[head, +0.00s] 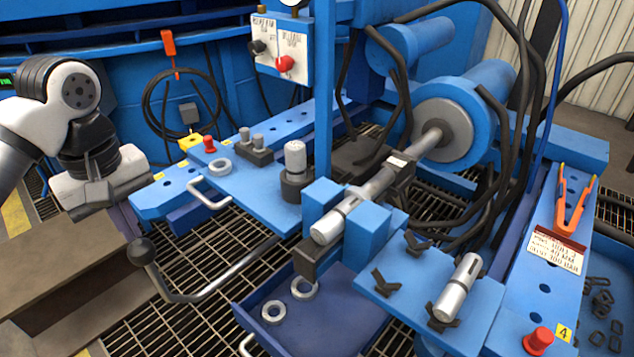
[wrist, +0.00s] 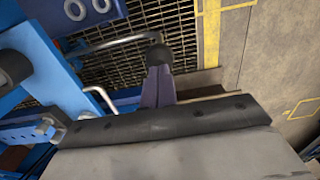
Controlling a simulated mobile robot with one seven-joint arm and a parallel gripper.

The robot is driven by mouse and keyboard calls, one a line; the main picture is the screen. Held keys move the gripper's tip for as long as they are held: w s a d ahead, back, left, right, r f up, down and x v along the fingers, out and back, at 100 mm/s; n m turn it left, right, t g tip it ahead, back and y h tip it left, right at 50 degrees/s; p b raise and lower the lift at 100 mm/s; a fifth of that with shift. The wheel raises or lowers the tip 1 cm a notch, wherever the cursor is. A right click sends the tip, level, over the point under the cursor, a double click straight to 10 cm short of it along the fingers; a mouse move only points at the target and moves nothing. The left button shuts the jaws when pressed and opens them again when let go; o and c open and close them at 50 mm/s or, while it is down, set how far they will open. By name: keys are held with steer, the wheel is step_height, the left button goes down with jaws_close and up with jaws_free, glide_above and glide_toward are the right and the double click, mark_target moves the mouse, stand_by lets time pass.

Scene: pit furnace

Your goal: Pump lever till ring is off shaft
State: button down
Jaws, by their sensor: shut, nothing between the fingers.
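The lever (head: 215,292) is a bent grey rod with a black ball knob (head: 141,251), standing out low at the left of the press. My gripper (head: 130,234) is shut and empty, just above the knob. In the wrist view the shut fingertips (wrist: 158,72) point at the knob (wrist: 159,56), close to it; I cannot tell whether they touch. The shaft (head: 372,191) lies between blue blocks, in line with the large blue cylinder (head: 442,122). I cannot make out a ring on the shaft. Two loose grey rings (head: 303,288) lie in the blue tray (head: 338,318) below.
A brown block (head: 65,270) is below my arm. A second shaft piece (head: 458,288) lies at front right. Grating (head: 200,325) surrounds the lever.

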steer(key=shift+f, duration=0.2)
step_height(320, 180, down, 11)
steer(key=s+a+b, duration=0.1)
steer(key=s+b, duration=0.1)
steer(key=b, duration=0.6)
steer(key=shift+a+r, duration=0.15)
steer(key=shift+a, duration=0.25)
stand_by(1.0)
steer(key=r+p, duration=0.2)
steer(key=r, duration=0.1)
steer(key=w+d+r+p, duration=0.1)
steer(key=r+p, duration=0.2)
steer(key=r, duration=0.1)
steer(key=w+r+p, duration=0.1)
steer(key=r+p, duration=0.1)
steer(key=r, duration=0.1)
steer(key=shift+d+r+p, duration=0.35)
steer(key=shift+r+p, duration=0.05)
